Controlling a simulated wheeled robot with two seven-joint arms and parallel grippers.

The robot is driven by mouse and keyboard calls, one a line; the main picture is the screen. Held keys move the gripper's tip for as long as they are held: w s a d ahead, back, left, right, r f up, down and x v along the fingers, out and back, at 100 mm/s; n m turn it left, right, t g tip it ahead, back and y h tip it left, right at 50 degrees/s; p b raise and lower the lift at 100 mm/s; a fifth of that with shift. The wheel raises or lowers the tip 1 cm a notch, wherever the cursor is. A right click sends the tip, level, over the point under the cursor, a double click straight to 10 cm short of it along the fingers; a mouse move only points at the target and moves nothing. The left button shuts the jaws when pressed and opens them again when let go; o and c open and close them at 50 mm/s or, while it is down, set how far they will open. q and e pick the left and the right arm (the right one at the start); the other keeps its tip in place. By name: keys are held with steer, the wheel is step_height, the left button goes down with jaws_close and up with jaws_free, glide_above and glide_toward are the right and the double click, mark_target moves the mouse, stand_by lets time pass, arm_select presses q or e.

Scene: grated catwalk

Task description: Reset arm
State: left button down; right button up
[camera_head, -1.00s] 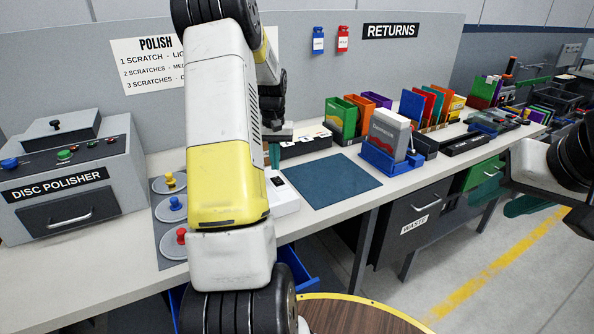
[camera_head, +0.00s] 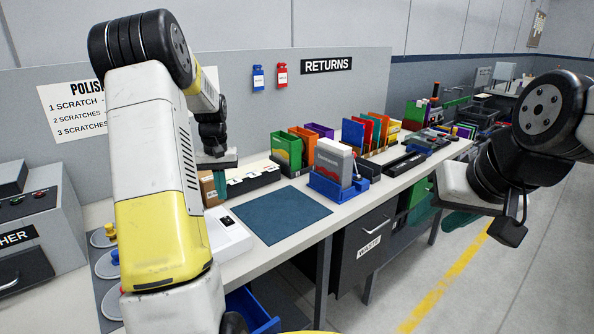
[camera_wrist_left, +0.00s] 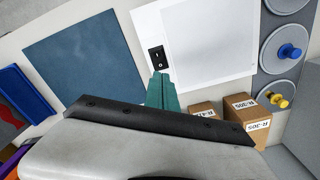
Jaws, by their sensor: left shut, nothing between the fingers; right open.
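My left arm rises at the left of the head view and bends over the bench. In the left wrist view the teal fingertips (camera_wrist_left: 161,91) are together and empty, over the white device with a black switch (camera_wrist_left: 157,57). My right gripper (camera_head: 442,218) is at the right of the head view, in front of the bench over the floor. Its teal fingers are apart, with nothing seen between them.
A blue mat (camera_head: 280,215) lies clear on the bench. A blue holder with a grey case (camera_head: 334,162), coloured cases (camera_head: 368,130) and a waste drawer (camera_head: 368,243) are right of it. The disc polisher (camera_head: 38,235) is at left. Two cartons (camera_wrist_left: 246,111) stand near my left gripper.

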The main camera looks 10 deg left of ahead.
arm_select(q)
steer(key=s+d+r+m+t, duration=0.2)
steer(key=s+d+r+t, duration=0.1)
steer(key=s+d+r, duration=0.95)
steer(key=s+d+r+m+t+h, duration=0.2)
steer(key=s+d+t, duration=0.1)
steer(key=s+d, duration=0.6)
steer(key=s, duration=0.4)
steer(key=shift+r, duration=0.3)
steer(key=shift+s, duration=0.15)
